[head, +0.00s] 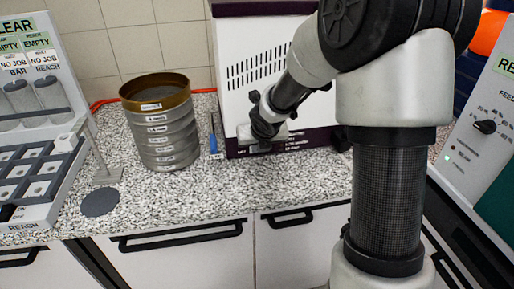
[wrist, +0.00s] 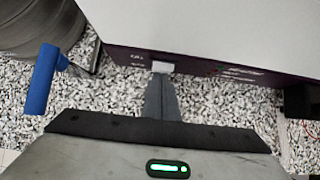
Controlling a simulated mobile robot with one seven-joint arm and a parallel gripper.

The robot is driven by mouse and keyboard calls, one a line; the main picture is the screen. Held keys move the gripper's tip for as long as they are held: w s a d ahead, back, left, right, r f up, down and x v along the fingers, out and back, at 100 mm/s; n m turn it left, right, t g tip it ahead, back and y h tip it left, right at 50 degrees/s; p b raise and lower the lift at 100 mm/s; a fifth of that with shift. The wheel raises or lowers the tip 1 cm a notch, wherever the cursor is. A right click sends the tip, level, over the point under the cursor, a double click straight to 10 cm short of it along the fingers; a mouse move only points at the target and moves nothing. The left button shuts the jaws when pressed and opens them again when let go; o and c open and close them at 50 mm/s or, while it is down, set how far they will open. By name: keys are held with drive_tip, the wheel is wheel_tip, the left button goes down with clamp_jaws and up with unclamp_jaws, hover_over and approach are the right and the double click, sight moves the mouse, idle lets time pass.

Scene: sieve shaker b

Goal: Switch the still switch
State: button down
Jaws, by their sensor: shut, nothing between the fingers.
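A white cabinet (head: 245,40) with dark vent slots and a dark purple lower band stands at the back of the counter, partly hidden by my arm. It looks like the still, but no readable name shows. In the wrist view a small pale switch-like part (wrist: 163,67) sits on its dark front band (wrist: 120,59), with tiny unreadable labels beside it. My gripper (wrist: 160,78) is shut and empty, its fingertips right at the pale part; I cannot tell whether they touch. In the head view my gripper (head: 262,148) is low before the cabinet and hides this part.
A rack panel (head: 45,50) is at far left, a feed control panel (head: 485,140) at right. A grey disc (head: 100,201) lies on the speckled counter (head: 210,195), whose front is mostly clear.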

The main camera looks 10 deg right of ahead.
drive_tip(key=p, duration=0.2)
drive_tip(key=r+p, duration=0.1)
drive_tip(key=shift+w+r+g+p, duration=0.1)
drive_tip(key=shift+w+g+p, duration=0.2)
drive_tip(key=shift+p, duration=0.1)
drive_tip(key=shift+f, duration=0.45)
drive_tip(key=shift+r, duration=0.2)
drive_tip(key=shift+r+p, duration=0.65)
drive_tip(key=shift+p, duration=0.1)
drive_tip(key=shift+f, duration=0.1)
